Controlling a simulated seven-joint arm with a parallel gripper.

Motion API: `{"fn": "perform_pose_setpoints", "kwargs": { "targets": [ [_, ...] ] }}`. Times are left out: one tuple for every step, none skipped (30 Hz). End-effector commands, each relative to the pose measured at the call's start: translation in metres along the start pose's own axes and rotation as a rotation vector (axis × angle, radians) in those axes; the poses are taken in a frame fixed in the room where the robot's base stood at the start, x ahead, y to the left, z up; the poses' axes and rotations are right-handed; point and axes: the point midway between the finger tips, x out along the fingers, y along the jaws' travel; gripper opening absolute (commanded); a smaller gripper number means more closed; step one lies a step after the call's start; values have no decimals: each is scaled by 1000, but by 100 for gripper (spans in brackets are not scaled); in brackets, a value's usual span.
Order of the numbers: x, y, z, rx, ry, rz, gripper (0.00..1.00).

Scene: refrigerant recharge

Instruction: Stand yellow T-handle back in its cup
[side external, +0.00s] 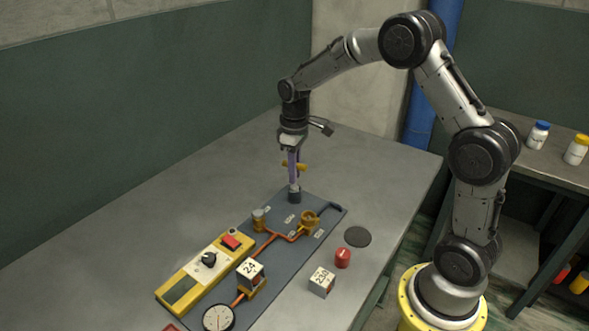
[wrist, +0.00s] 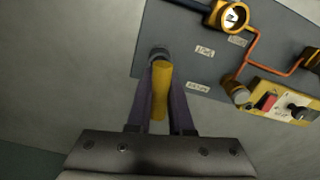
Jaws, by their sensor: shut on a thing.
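The yellow T-handle (wrist: 160,92) is between the two purple fingers of my gripper (wrist: 159,72), which is shut on it. In the side view, my gripper (side external: 293,178) points straight down and the yellow crossbar (side external: 301,167) sticks out beside the fingers. The dark cup (side external: 294,195) stands at the far end of the grey board, directly below the fingertips. In the wrist view, the cup (wrist: 158,53) is partly hidden behind the handle and fingers. The handle's lower end is hidden, so I cannot tell whether it is inside the cup.
The board (side external: 285,207) carries an orange pipe with brass fittings (side external: 309,218), a yellow control box (side external: 183,289) and a gauge (side external: 218,318). A numbered cube (side external: 321,282), a red cap (side external: 343,257) and a dark disc (side external: 357,236) lie right of it. The table behind is clear.

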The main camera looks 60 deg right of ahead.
Motion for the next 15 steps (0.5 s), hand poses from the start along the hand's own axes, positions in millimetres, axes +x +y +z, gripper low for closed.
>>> {"fn": "perform_pose_setpoints", "kwargs": {
  "targets": [
    [1, 0, 0, 0, 0, 0, 0],
    [2, 0, 0, 0, 0, 0, 0],
    [2, 0, 0, 0, -1, 0, 0],
    [3, 0, 0, 0, -1, 0, 0],
    [4, 0, 0, 0, -1, 0, 0],
    [4, 0, 0, 0, -1, 0, 0],
    [5, 0, 0, 0, -1, 0, 0],
    [6, 0, 0, 0, -1, -1, 0],
    [7, 0, 0, 0, -1, -1, 0],
    [7, 0, 0, 0, -1, 0, 0],
    [8, 0, 0, 0, -1, 0, 0],
    [9, 0, 0, 0, -1, 0, 0],
    [9, 0, 0, 0, -1, 0, 0],
    [10, 0, 0, 0, -1, 0, 0],
    [11, 0, 0, 0, -1, 0, 0]
  ]
}}
